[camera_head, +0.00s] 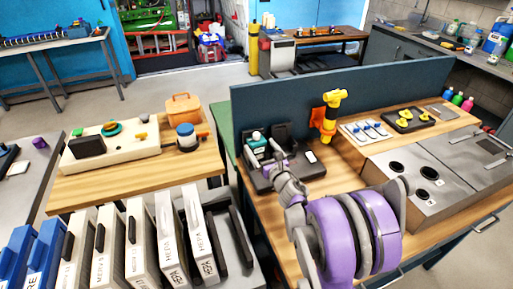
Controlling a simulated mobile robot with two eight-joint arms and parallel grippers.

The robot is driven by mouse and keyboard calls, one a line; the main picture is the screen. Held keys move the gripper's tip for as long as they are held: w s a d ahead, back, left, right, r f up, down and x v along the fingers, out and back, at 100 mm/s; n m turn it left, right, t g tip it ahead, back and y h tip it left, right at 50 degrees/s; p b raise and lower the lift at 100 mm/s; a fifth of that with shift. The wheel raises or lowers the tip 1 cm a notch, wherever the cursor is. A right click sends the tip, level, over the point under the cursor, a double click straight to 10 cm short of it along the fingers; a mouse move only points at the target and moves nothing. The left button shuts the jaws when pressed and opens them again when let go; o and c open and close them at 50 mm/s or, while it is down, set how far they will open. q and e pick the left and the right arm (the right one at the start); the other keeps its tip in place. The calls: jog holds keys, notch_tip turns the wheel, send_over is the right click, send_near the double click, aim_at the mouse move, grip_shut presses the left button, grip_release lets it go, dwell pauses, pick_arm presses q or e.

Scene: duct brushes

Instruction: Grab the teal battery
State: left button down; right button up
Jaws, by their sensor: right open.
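The teal battery (257,139) sits upright in the left bay of a dark charger-like base (262,182) on the wooden workbench, against the dark blue panel. My right arm reaches in from the lower right, and my right gripper (264,152) is at the battery, with its open fingers just in front of and around its lower part. Whether the fingers touch the battery is too small to tell. My left gripper is not in view.
A yellow-orange tool (329,118) stands right of the base by the panel (390,80). A metal box with round holes (425,180) fills the bench's right side. Upright filter panels (140,235) stand at the lower left. A white board (110,148) lies on the left table.

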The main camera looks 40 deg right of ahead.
jog(key=x, duration=0.2)
jog(key=shift+w, duration=0.3)
jog(key=shift+s, duration=0.1)
grip_shut()
